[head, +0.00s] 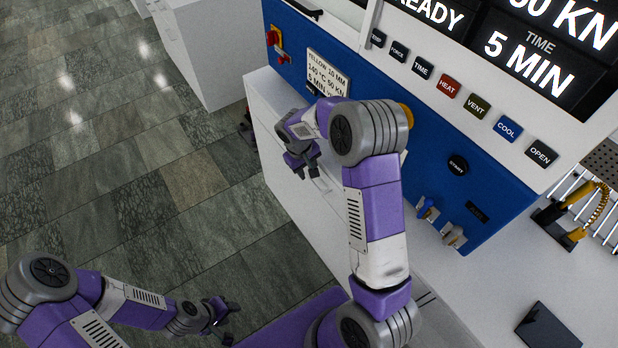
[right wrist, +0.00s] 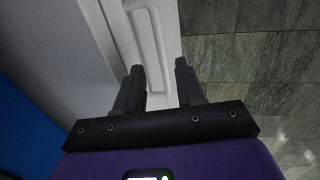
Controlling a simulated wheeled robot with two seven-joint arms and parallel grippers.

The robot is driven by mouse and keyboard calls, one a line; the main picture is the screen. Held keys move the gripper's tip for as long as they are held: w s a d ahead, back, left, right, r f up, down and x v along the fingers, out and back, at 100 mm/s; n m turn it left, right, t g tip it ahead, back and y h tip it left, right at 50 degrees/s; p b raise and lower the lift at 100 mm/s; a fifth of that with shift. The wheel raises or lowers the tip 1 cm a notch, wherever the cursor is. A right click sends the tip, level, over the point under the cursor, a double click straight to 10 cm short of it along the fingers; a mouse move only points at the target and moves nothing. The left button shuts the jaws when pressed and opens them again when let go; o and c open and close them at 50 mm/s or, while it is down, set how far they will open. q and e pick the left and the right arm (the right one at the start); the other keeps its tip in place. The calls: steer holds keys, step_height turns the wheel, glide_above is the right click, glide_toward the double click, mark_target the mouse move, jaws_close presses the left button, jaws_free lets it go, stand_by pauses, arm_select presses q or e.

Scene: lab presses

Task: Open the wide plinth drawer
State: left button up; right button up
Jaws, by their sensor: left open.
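The white plinth drawer front (head: 278,158) lies below the blue press panel in the head view; I see no clear gap showing it open. Its pale bar handle (right wrist: 157,45) shows in the right wrist view, running along the white front. My right gripper (head: 303,163) is close in front of the drawer front; in its wrist view the fingers (right wrist: 158,85) are apart, with the handle between them in the picture. I cannot tell whether they touch it. My left gripper (head: 222,312) is open and empty, low over the floor at the bottom left.
The blue press panel (head: 440,165) carries several buttons, a start button and knobs. A red and yellow switch (head: 275,40) is at its upper left. A white cabinet (head: 205,60) stands behind. A dark flat block (head: 548,328) lies at right. The tiled floor (head: 130,170) at left is clear.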

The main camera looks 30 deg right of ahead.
mark_target(310, 179)
steer(key=shift+d+f+b, duration=0.2)
steer(key=shift+f+b, duration=0.1)
steer(key=shift+f, duration=0.9)
steer(key=shift+d+f+b, duration=0.2)
steer(key=shift+f+b, duration=0.1)
steer(key=shift+f, duration=0.85)
steer(key=shift+c, duration=0.3)
jaws_close()
steer(key=shift+a, duration=0.1)
